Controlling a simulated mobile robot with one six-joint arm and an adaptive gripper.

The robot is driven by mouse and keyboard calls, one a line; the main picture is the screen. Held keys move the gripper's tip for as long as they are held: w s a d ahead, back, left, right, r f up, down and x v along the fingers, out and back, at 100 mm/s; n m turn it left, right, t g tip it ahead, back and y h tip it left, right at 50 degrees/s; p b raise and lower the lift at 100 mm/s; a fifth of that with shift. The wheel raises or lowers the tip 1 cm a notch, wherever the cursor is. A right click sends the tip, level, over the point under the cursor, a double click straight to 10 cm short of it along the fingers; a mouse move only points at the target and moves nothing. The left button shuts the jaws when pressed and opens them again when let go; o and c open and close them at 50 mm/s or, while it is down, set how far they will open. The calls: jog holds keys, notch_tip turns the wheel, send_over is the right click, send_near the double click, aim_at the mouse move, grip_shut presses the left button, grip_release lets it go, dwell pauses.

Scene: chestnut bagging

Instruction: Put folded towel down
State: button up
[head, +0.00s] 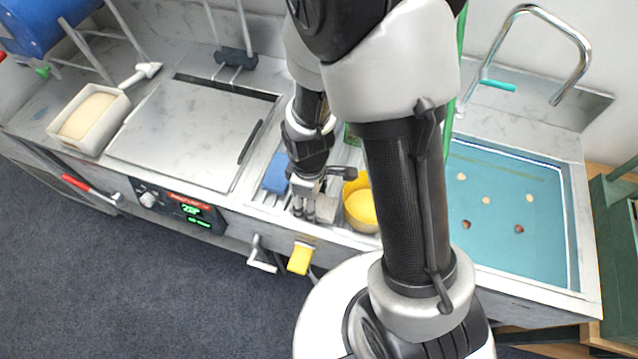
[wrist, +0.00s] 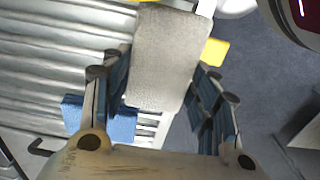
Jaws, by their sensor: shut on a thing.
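A folded grey towel (wrist: 166,62) shows in the wrist view, between the two fingers of my gripper (wrist: 162,95). My gripper is shut on it. In the head view my gripper (head: 314,208) is low over the front of the ribbed metal drainer, between the blue sponge (head: 277,172) and the yellow bowl (head: 359,207). The towel is small and hard to make out there. I cannot tell whether it touches the drainer.
The ribbed drainer (wrist: 45,60) carries the blue sponge (wrist: 122,124). A yellow cloth (head: 300,258) hangs at the front edge. A lidded cooker (head: 185,130) is left, with a white tub (head: 90,115) beyond. A water basin (head: 500,260) with several floating chestnuts is right.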

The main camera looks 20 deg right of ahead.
jog(key=shift+w+d, duration=0.8)
jog(key=shift+w, duration=0.25)
jog(key=w+d, duration=0.1)
jog(key=w+d+f+b, duration=0.1)
jog(key=shift+w, duration=0.35)
jog(key=shift+f, duration=0.25)
jog(key=shift+f, duration=0.1)
jog(key=o, duration=1)
jog(key=shift+c, duration=0.2)
